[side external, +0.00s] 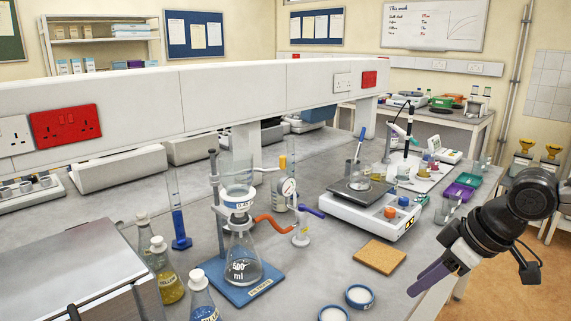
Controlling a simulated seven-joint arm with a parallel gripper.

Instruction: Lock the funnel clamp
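A filter flask (242,262) marked 500 ml stands upright on a blue base (258,291). A Büchner-type funnel (238,192) with a clear top sits above its neck. A metal stand rod (216,200) rises just left of them. Metal clamp parts (238,218) show around the flask neck below the funnel; their lock state is too small to tell. An orange hose (273,226) runs from the flask to a white fitting (301,236) with a blue-purple lever (311,211). My gripper (424,283) is at the right, pointing down-left, far from the flask. Its finger gap is unclear.
Stoppered bottles (165,272) and a metal box (85,285) stand left. Two round dishes (359,296) are at the front.

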